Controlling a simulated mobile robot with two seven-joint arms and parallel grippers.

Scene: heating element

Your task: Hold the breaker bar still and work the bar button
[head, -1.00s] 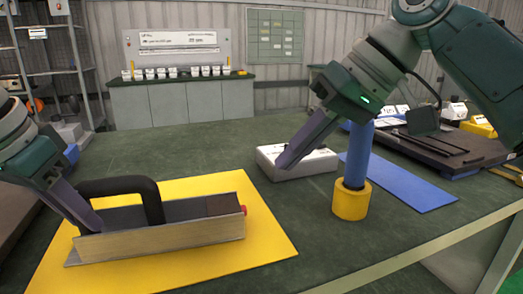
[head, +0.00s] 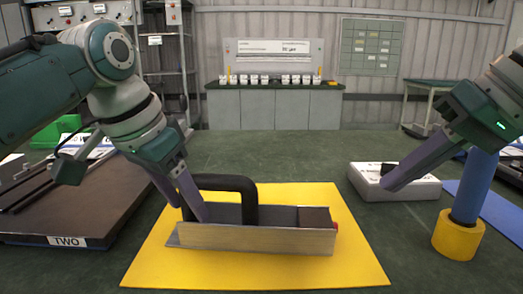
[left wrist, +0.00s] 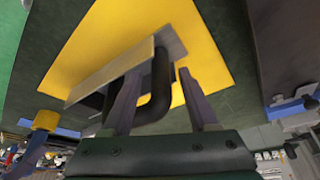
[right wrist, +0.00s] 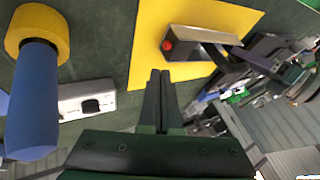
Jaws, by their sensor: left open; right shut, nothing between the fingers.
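The breaker bar (head: 255,238) is a grey metal channel with a black loop handle (head: 228,184) on a yellow mat (head: 340,272). Its red bar button (head: 335,226) is at the right end and shows beyond my right fingertips in the right wrist view (right wrist: 167,45). My left gripper (head: 190,212) is at the handle's left leg. In the left wrist view its open fingers (left wrist: 158,74) stand on either side of the black handle. My right gripper (head: 389,185) is shut and empty, to the right of the button and apart from it.
A white box (head: 410,190) stands behind my right gripper. A blue post in a yellow base (head: 458,235) stands at the right. A dark platform marked TWO (head: 75,215) is at the left. The table behind the mat is clear.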

